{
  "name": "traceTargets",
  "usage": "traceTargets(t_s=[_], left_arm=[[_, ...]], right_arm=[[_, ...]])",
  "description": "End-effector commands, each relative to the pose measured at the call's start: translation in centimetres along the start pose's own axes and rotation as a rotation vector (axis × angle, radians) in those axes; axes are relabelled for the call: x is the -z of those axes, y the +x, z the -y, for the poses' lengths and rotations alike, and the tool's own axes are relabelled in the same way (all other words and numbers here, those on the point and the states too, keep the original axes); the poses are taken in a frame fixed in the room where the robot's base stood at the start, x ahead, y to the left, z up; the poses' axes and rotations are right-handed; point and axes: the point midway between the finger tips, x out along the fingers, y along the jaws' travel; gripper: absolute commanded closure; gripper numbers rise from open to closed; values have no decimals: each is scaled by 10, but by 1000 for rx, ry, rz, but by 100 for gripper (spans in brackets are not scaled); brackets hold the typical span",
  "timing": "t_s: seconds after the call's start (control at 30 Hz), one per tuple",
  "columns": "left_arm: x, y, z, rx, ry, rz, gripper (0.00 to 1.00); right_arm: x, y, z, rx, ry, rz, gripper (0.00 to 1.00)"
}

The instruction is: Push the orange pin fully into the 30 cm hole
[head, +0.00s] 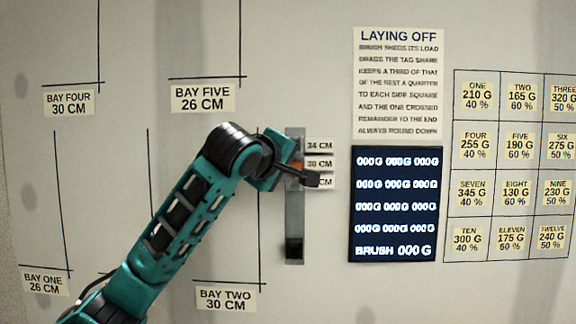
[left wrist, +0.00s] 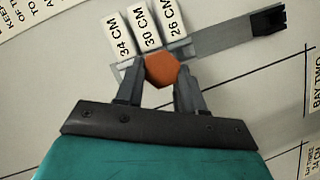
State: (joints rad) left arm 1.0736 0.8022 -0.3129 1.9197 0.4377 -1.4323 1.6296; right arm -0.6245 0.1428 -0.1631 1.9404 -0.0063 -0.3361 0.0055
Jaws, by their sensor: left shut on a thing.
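The orange pin (head: 297,163) is at the grey vertical strip (head: 295,215) on the wall, level with the 30 CM label (head: 319,163). In the left wrist view the hexagonal orange head of the pin (left wrist: 162,71) lines up with the 30 CM label (left wrist: 150,30), between the 34 CM and 26 CM labels. My left gripper (head: 299,171) is shut on the pin, one finger on each side of its head. The hole and the pin's shaft are hidden, so I cannot tell how deep it sits. My right gripper is not in view.
A dark block (head: 294,248) sits at the strip's lower end. To the right are a LAYING OFF notice (head: 399,83), a dark display (head: 395,204) and a grid of labels (head: 515,165). Bay labels and black lines mark the wall to the left.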

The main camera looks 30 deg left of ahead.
Motion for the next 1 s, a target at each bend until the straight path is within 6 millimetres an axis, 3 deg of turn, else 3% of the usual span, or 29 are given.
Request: traceTargets(t_s=[1.0], left_arm=[[7, 15, 0, 1, 0, 0, 92]], right_arm=[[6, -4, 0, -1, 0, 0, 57]])
